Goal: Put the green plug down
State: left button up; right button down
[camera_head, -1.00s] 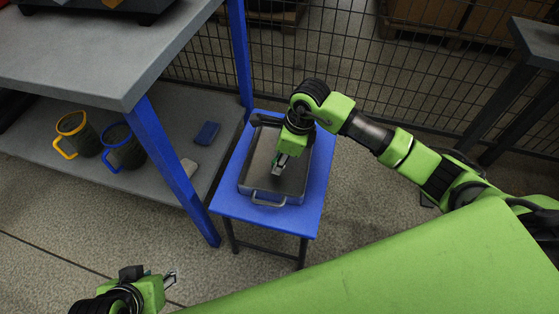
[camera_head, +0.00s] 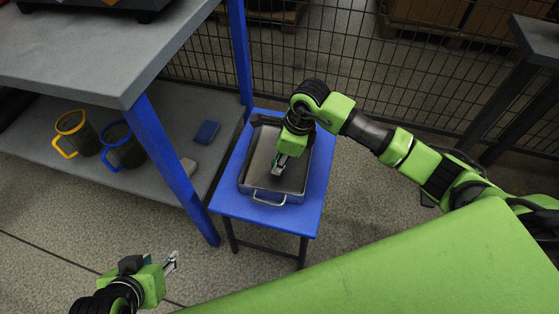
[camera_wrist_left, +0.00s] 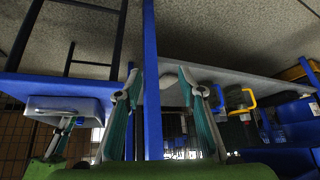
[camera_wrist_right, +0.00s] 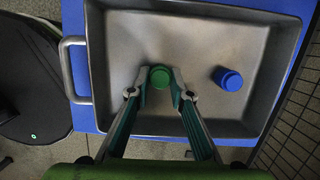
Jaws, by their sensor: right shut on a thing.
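The green plug (camera_wrist_right: 159,78) is between the fingertips of my right gripper (camera_wrist_right: 158,80), which is shut on it. The gripper is inside the grey metal tray (camera_wrist_right: 200,25); I cannot tell whether the plug touches the tray floor. In the head view my right gripper (camera_head: 279,164) points down into the tray (camera_head: 260,183), and the plug is mostly hidden there. My left gripper (camera_head: 172,262) is empty and away from the tray, at the lower left. In the left wrist view its two fingers (camera_wrist_left: 155,92) stand apart.
A blue plug (camera_wrist_right: 229,79) stands in the tray, right of the green one. The tray is on a small blue table (camera_head: 228,200). A grey shelf unit (camera_head: 150,175) with a yellow mug (camera_head: 75,134) and a blue mug (camera_head: 122,147) stands left. A wire fence (camera_head: 350,80) runs behind.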

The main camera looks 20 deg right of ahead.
jog(key=shift+f, duration=0.25)
jog(key=c, duration=1.8)
grip_release()
jog(key=shift+c, duration=0.2)
pick_arm(q)
jog(key=shift+w+d+r+t, duration=0.15)
jog(key=shift+w+r+t, duration=0.15)
jog(key=shift+w, duration=0.2)
jog(key=shift+w+d+r+t, duration=0.15)
jog(key=shift+w+t, duration=0.15)
jog(key=shift+w, duration=0.15)
